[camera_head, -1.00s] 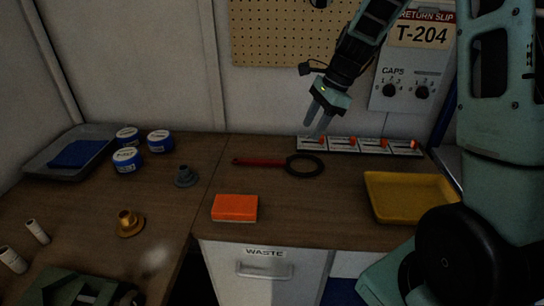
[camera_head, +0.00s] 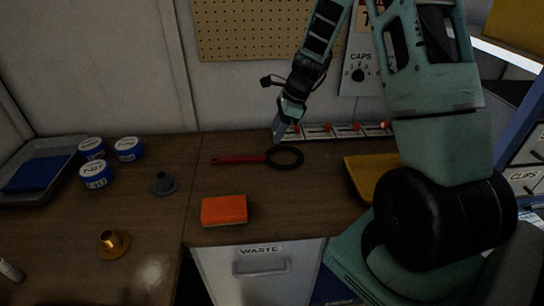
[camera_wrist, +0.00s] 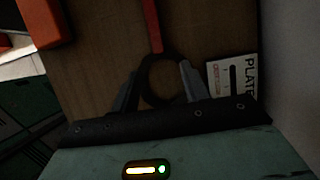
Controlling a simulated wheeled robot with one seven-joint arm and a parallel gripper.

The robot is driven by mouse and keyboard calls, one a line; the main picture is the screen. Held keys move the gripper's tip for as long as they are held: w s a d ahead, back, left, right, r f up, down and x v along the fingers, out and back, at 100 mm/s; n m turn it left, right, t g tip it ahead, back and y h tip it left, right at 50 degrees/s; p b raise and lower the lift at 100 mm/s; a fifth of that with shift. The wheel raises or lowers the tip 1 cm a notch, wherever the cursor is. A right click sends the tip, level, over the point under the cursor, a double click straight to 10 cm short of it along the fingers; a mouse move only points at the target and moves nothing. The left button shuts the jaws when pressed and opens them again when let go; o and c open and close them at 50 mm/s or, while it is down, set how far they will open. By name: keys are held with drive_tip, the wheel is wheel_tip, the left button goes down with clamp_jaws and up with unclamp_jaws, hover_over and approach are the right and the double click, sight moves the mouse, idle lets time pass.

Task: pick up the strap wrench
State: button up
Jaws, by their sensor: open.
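The strap wrench lies flat on the wooden bench, with a red handle (camera_head: 238,160) pointing left and a black ring (camera_head: 285,158) at its right end. My gripper (camera_head: 279,133) is above and just behind the ring, pointing down. In the wrist view my gripper (camera_wrist: 158,80) is open, with its two fingers on either side of the black ring (camera_wrist: 146,82) in the picture. The red handle (camera_wrist: 152,25) runs away from the ring to the top edge. I see no contact between the fingers and the wrench.
An orange block (camera_head: 224,210) lies in front of the wrench. A yellow tray (camera_head: 352,177) is to the right, partly hidden by my arm.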

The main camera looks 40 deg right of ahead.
sight(264, 156)
drive_tip(key=shift+a+p+x, duration=0.2)
drive_tip(key=shift+p+x, duration=0.6)
drive_tip(key=shift+x, duration=3.55)
clamp_jaws()
